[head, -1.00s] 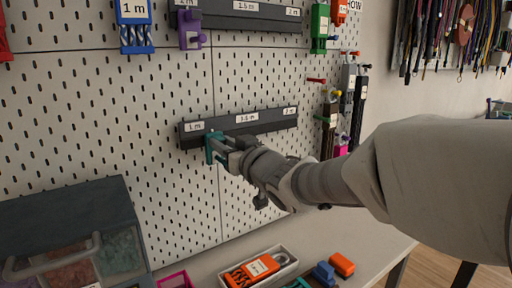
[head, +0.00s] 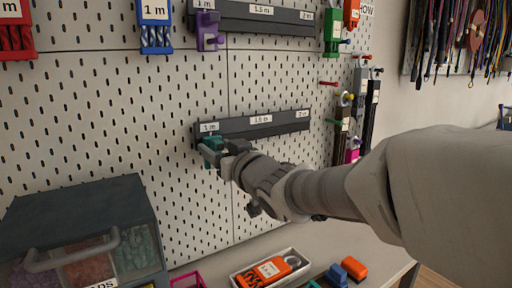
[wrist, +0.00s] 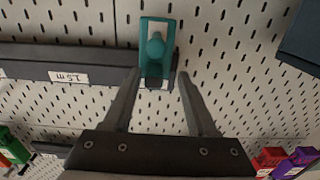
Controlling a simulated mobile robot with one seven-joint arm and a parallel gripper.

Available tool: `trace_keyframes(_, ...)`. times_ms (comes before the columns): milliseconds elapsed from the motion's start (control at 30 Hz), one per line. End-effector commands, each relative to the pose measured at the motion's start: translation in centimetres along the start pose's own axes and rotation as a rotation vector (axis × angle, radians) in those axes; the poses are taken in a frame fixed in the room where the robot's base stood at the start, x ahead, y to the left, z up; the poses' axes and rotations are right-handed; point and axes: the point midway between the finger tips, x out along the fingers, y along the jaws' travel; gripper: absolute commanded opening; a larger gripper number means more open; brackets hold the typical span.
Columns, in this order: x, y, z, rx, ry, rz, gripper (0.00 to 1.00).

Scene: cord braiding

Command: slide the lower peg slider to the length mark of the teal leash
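The lower rail (head: 262,124) is a dark bar on the pegboard with 1 m, 1.5 m and 2 m labels. The teal peg slider (head: 213,143) is near its left end, just under the 1 m label (head: 209,127). In the wrist view the slider (wrist: 156,34) shows a round knob and sits at the rail's end. My gripper (head: 218,155) is at the slider. Its fingertips (wrist: 159,73) are apart, one on each side of the slider's near end, with small gaps visible. I cannot make out the teal leash with certainty.
An upper rail (head: 262,12) carries a purple slider (head: 208,32). A clear-fronted bin (head: 85,235) stands at lower left. A tray (head: 268,270) with an orange item is on the bench. The pegboard below the rail is clear.

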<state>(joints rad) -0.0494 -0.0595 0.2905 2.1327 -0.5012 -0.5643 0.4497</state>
Motion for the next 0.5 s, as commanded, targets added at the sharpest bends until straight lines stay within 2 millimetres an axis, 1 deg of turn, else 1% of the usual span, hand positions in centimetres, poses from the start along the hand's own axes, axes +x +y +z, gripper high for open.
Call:
trace_keyframes(300, -0.3, 0.2, -0.2, 0.000, 0.002, 0.004, 0.57)
trace_keyframes(367, -0.7, 0.2, -0.3, -0.001, 0.003, 0.004, 0.57)
trace_keyframes(467, -2.0, 0.2, -0.3, -0.001, 0.002, 0.006, 0.57)
trace_keyframes(500, -2.7, 0.2, -0.4, -0.001, 0.003, 0.006, 0.57)
